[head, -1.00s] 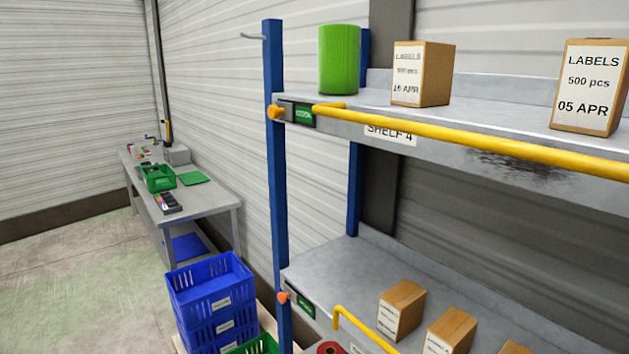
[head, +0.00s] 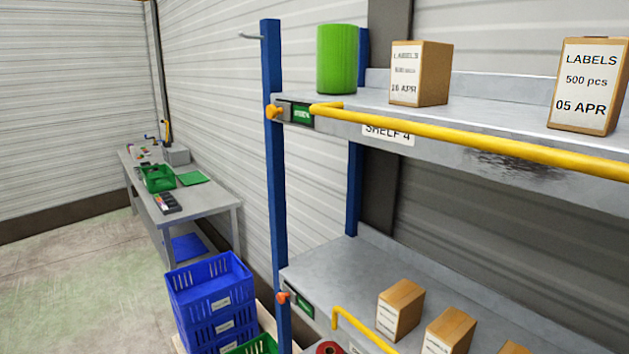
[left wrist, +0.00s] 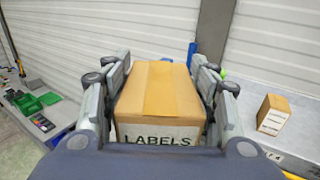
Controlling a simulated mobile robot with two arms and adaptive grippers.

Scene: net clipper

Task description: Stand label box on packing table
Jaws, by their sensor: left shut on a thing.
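My left gripper (left wrist: 163,98) is shut on a brown cardboard label box (left wrist: 158,92) in the left wrist view. The box has a white label reading LABELS on the side facing the camera, and its taped top faces up. A finger presses each side of it. The lower part of the box is hidden. The grey packing table (head: 190,207) stands at the far left in the head view, against the wall. It also shows at the left of the left wrist view (left wrist: 62,118). Neither gripper is in the head view.
The upper shelf (head: 480,98) holds a green roll (head: 337,58), a box dated 16 APR (head: 419,73) and a box dated 05 APR (head: 588,86). A yellow rail (head: 470,138) runs along its front. Stacked blue crates (head: 210,290) stand before the table. A green bin (head: 158,178) is on the table.

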